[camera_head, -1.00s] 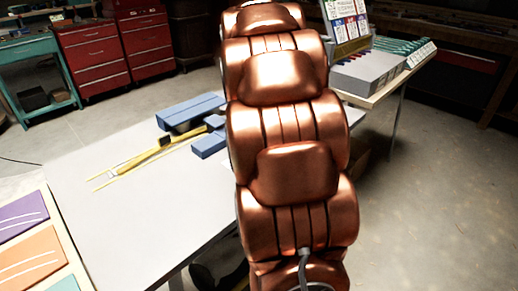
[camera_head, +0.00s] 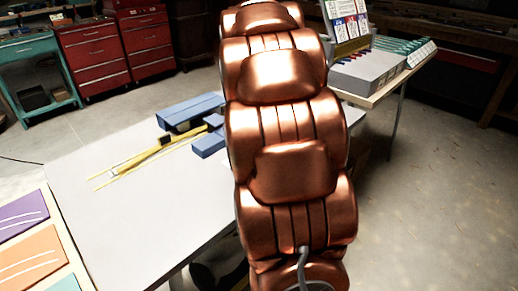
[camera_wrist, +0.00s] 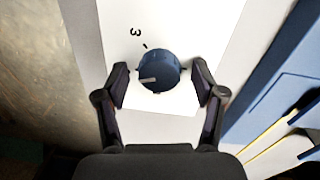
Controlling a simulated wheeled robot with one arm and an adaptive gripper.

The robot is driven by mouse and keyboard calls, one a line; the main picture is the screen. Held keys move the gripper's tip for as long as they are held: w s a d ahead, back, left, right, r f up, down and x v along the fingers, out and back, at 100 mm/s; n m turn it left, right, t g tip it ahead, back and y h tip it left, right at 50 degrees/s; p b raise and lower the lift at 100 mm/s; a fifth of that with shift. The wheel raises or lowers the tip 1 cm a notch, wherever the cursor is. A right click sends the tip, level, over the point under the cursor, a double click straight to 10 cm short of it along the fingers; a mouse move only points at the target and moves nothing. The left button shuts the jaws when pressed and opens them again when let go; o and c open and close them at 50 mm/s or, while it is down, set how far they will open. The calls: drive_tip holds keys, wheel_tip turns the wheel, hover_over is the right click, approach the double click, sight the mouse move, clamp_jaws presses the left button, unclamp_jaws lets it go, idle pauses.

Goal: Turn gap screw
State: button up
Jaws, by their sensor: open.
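The gap screw shows in the wrist view as a round dark blue knob (camera_wrist: 157,72) with a pale pointer line directed to the left. It sits on a white plate with a black tick and a "3" (camera_wrist: 136,32) above it. My gripper (camera_wrist: 160,86) is open, with one finger on each side of the knob and a visible gap to each. In the head view my copper-coloured arm hides the knob and the gripper.
A light grey table (camera_head: 110,200) holds blue blocks (camera_head: 190,110) and a yellow two-rod tool (camera_head: 150,155). Coloured cards (camera_head: 30,245) lie at the left front. A grey box (camera_head: 365,70) stands on another table behind right. Concrete floor is clear at right.

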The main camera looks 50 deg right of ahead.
wheel_tip(320, 180, up, 12)
drive_tip(key=shift+w, duration=0.4)
idle(0.7)
drive_tip(key=shift+a, duration=0.15)
idle(0.4)
